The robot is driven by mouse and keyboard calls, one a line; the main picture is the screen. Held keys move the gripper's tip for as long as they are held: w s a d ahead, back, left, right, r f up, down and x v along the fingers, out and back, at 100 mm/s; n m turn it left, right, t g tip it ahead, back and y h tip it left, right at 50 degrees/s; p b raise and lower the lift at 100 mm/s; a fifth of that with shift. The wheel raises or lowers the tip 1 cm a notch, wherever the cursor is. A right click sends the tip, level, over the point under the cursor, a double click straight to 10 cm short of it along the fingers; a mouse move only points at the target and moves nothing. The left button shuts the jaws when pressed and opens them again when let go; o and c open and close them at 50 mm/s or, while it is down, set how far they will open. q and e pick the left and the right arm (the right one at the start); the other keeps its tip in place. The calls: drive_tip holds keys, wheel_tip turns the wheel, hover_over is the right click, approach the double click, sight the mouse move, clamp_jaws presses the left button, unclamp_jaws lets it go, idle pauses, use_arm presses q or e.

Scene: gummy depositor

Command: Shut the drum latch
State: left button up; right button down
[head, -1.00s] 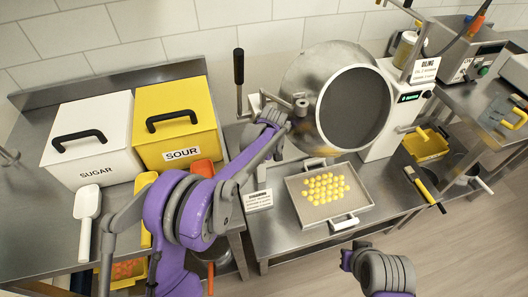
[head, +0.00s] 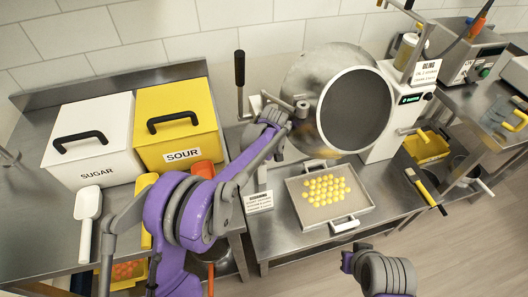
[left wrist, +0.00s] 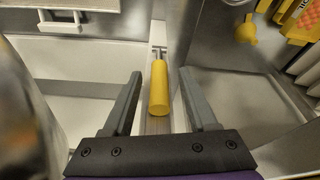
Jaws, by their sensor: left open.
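The steel drum (head: 312,75) stands at the centre back with its round grey mouth (head: 355,110) facing front. My left gripper (head: 278,113) is at the drum's left side in the head view. In the left wrist view my left gripper (left wrist: 161,76) is open, with a yellow cylindrical handle (left wrist: 159,90) on a metal stem between its fingers and a gap on each side. I cannot tell for sure whether this handle is the drum latch; my gripper and arm hide that spot in the head view. My right gripper (head: 347,262) is low at the front, away from the drum.
A tray (head: 362,207) of yellow gummies sits in front of the drum. A black-gripped lever (head: 239,68) stands left of it. The white control box (head: 388,130) is on its right. The white sugar bin (head: 88,135) and yellow sour bin (head: 178,123) stand left.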

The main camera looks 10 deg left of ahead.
use_arm(q)
drive_tip(key=v, duration=1)
drive_tip(key=shift+r, duration=0.25)
use_arm(e)
drive_tip(key=shift+r, duration=0.25)
